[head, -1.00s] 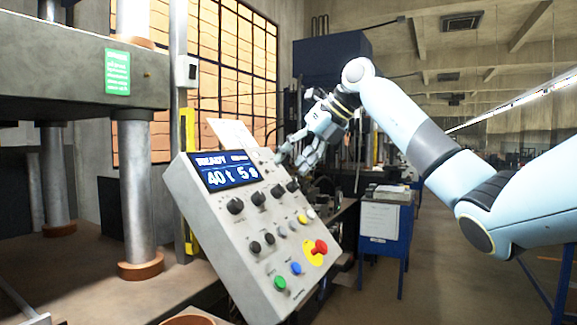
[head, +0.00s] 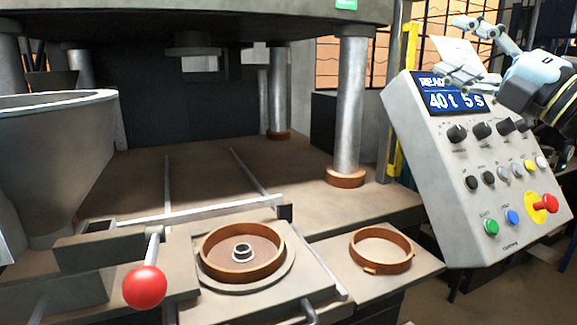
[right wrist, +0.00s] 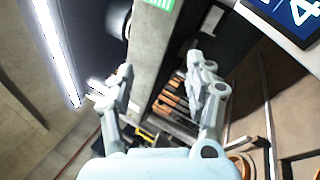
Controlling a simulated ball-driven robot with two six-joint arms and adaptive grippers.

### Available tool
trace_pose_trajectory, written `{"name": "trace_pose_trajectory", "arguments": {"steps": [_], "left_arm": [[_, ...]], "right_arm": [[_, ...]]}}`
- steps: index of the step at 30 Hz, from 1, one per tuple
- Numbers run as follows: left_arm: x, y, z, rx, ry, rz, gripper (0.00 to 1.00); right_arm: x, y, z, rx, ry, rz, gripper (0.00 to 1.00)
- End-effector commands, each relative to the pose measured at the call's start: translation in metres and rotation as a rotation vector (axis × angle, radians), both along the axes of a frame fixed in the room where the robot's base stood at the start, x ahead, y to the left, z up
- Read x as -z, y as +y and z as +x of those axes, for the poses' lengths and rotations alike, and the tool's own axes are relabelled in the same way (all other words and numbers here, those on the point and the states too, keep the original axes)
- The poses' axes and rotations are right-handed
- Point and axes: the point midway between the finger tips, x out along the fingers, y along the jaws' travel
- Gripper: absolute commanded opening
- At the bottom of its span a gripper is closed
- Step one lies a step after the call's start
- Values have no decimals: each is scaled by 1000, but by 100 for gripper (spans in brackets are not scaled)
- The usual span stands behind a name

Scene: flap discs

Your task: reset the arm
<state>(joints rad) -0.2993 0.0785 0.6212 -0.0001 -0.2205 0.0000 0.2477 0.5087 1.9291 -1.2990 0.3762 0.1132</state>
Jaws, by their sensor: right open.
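My right gripper (head: 468,52) is at the upper right of the head view, in front of the top of the grey control panel (head: 420,130). Its fingers partly cover the panel's blue display, which reads 40 t 5 s. In the right wrist view its two fingers (right wrist: 158,95) are spread apart with nothing between them. A corner of the display (right wrist: 298,15) shows at the upper right there. Most of my right arm is outside the head view. My left gripper is not in view.
A press with steel columns (head: 352,100) stands at the back. A copper-coloured ring mould (head: 240,272) sits on the sliding plate, and a loose ring (head: 382,268) lies to its right. A red-knobbed lever (head: 145,288) stands in front. A grey hopper (head: 50,150) is at the left.

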Motion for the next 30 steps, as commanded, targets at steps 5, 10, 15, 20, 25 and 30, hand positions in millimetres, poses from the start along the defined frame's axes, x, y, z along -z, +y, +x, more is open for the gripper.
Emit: {"name": "trace_pose_trajectory", "arguments": {"steps": [5,10,15,20,25,30], "left_arm": [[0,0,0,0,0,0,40],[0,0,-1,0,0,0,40],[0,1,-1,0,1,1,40],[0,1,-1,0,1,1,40],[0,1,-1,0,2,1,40],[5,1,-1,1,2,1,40]], "right_arm": [[51,-58,-32,241,174,651,55],[172,-99,-85,562,531,1132,55],[278,-88,-162,837,912,1383,55],[332,-62,-228,1007,1195,1473,55],[362,-33,-289,1136,1441,1506,55],[392,-11,-332,1229,1631,1502,55]]}}
